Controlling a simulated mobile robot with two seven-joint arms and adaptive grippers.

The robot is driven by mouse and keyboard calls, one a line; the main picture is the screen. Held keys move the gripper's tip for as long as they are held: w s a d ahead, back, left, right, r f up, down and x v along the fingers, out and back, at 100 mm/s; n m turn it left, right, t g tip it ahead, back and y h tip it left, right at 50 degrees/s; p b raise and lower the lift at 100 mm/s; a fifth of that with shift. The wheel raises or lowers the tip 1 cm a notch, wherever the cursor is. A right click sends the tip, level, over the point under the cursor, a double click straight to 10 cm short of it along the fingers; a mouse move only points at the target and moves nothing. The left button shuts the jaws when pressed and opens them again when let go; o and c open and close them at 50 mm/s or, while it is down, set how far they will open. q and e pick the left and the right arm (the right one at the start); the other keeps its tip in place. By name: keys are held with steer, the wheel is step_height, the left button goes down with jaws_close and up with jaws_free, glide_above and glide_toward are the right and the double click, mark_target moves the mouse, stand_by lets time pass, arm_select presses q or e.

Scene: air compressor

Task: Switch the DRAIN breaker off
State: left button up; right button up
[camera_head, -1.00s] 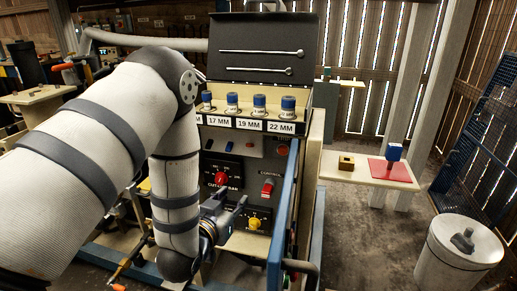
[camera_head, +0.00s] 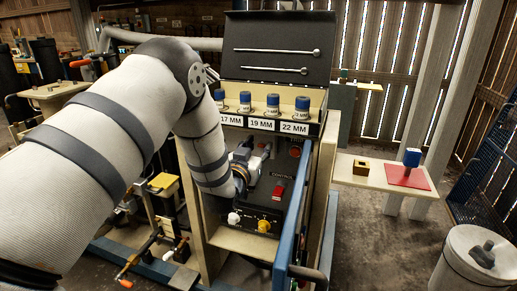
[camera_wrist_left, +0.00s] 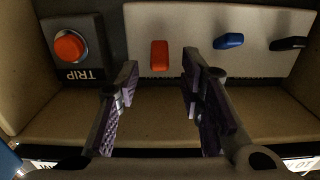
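In the left wrist view, upside down, a pale breaker panel (camera_wrist_left: 262,52) carries an orange-red toggle (camera_wrist_left: 159,55), a blue toggle (camera_wrist_left: 229,41) and a black toggle (camera_wrist_left: 288,43). No DRAIN label is readable, so I cannot tell which is the DRAIN breaker. My left gripper (camera_wrist_left: 160,100) is open and empty, its fingers pointing at the panel. The orange-red toggle lies ahead, between the fingers' lines; the blue one is just beyond the right finger. In the head view my left gripper (camera_head: 246,158) is at the upper console front and hides part of it. My right gripper is out of view.
A round red TRIP button (camera_wrist_left: 69,46) sits beside the panel. A red CONTROL switch (camera_head: 279,190), a white knob (camera_head: 234,218) and a yellow knob (camera_head: 264,226) are lower on the console. Sockets (camera_head: 272,104) stand on the shelf above. A blue rail (camera_head: 292,220) runs along the right side.

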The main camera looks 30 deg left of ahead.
arm_select(q)
steer(key=shift+c, duration=0.6)
jaws_close()
steer(key=shift+f, duration=0.1)
